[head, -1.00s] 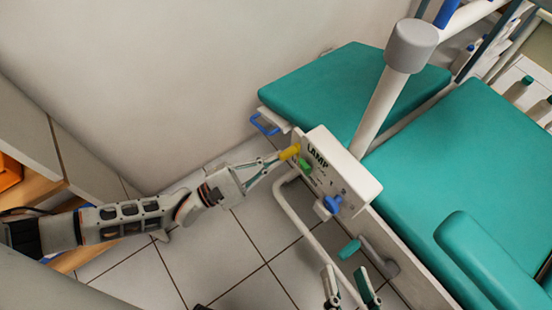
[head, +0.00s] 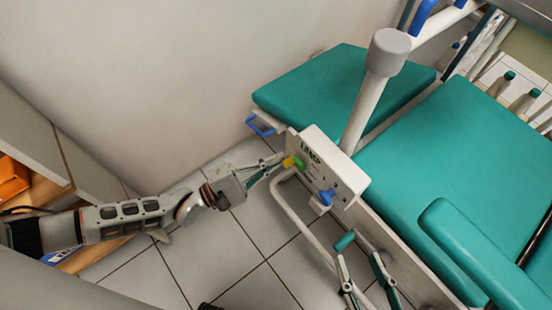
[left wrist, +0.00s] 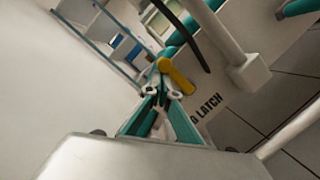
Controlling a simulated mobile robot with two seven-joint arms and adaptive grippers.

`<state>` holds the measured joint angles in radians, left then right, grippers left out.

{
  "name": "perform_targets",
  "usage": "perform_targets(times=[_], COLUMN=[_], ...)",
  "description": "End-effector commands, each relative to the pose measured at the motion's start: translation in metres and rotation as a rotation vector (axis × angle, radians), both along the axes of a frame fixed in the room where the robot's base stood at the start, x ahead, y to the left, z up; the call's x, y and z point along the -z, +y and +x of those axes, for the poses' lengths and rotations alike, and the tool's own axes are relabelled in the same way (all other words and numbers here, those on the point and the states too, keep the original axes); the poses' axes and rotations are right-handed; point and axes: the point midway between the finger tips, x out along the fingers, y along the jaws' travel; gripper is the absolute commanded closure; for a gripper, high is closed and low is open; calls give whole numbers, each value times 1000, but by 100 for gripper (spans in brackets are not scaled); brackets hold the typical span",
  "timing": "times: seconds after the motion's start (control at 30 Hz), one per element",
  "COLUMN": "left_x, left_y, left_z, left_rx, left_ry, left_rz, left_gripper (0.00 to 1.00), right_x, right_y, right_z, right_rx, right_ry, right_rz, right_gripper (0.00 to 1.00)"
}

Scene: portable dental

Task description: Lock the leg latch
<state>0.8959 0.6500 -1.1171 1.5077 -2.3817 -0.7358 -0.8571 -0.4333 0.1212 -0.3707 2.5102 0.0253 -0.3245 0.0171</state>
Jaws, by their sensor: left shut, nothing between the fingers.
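The yellow latch lever (head: 289,162) is at the left end of the white box marked LAMP, next to a green knob (head: 299,165). In the left wrist view the yellow lever (left wrist: 177,76) stands just beyond my fingertips, near lettering that ends in "LATCH". My left gripper (head: 281,161) is shut with nothing between its fingers. Its tips (left wrist: 161,92) are at or very near the lever; I cannot tell whether they touch. My right gripper (head: 361,262) is at the bottom of the head view, fingers apart and empty.
The white LAMP box (head: 330,172) carries a blue knob (head: 326,197). A blue handle (head: 261,127) sits under the green leg pad (head: 315,90). A white tube (head: 300,225) curves below the box. The tiled floor (head: 230,260) is clear.

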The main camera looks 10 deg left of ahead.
Motion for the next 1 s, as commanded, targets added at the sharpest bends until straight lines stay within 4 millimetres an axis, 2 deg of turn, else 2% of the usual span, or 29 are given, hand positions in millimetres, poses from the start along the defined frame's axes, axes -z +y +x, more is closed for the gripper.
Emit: perform_targets(times=[0.3,0.43,1.0], left_x=[-1,1,14], left_y=[0,6,82], left_z=[-1,-5,-69], left_rx=[1,1,0], left_ry=[-1,1,1], left_rz=[-2,1,1], left_gripper=[100,100,100], right_x=[0,0,-1], right_y=[0,0,0], right_z=[0,0,1], right_rx=[9,7,4], right_ry=[3,2,0], right_rz=[7,7,4], right_gripper=[60,60,60])
